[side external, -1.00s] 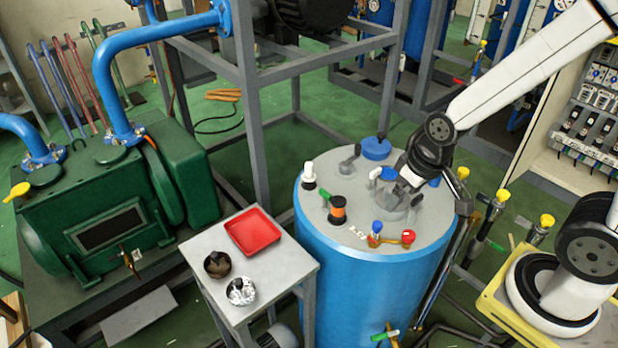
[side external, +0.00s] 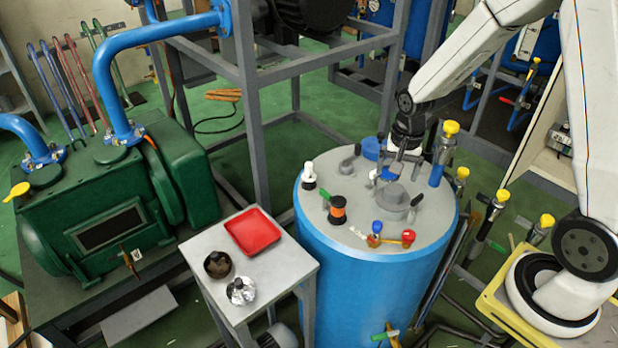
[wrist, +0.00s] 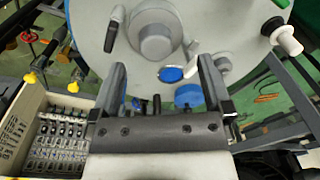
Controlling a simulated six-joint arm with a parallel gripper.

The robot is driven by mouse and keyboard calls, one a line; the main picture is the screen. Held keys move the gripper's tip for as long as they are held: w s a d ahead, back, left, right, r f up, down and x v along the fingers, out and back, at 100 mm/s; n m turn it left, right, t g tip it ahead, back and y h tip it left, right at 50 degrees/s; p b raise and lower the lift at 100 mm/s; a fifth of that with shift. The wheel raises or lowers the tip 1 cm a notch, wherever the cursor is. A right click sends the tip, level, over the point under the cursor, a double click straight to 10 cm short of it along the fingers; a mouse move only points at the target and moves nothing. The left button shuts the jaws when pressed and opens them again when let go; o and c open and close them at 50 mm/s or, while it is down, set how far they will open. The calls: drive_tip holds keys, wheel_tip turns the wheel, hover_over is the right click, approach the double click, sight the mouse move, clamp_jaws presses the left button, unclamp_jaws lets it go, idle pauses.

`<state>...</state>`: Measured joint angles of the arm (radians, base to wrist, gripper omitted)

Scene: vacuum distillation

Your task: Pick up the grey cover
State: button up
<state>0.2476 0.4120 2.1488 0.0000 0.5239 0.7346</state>
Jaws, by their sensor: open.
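The grey cover (side external: 391,196) is a round, knobbed piece sitting on the flat top of the blue tank (side external: 350,275). In the wrist view the cover (wrist: 154,38) shows beyond my fingertips, a little left of centre. My gripper (side external: 403,165) is above the tank top, behind the cover in the side view. In the wrist view my gripper (wrist: 163,72) has its two fingers spread apart, with nothing held between them. A blue-topped fitting (wrist: 171,74) shows in the gap between the fingers.
Several fittings crowd the tank top, including an orange-and-black one (side external: 337,210), a white-capped one (side external: 309,175) and a red-handled valve (side external: 407,238). A side table (side external: 270,281) holds a red tray (side external: 253,231) and two small round pieces. A grey frame (side external: 252,120) stands behind the tank.

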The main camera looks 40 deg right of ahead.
sight(395, 188)
drive_tip(key=d+m, duration=0.1)
drive_tip(key=w+d+f+m, duration=0.1)
drive_tip(key=d+f+m, duration=0.1)
drive_tip(key=shift+w+d+f+m+g, duration=0.2)
drive_tip(key=shift+w+d+m+g, duration=0.1)
drive_tip(key=shift+d+m, duration=0.1)
drive_tip(key=shift+f, duration=1.3)
drive_tip(key=shift+f, duration=2.6)
drive_tip(key=shift+w, duration=0.1)
clamp_jaws()
drive_tip(key=shift+r, duration=0.2)
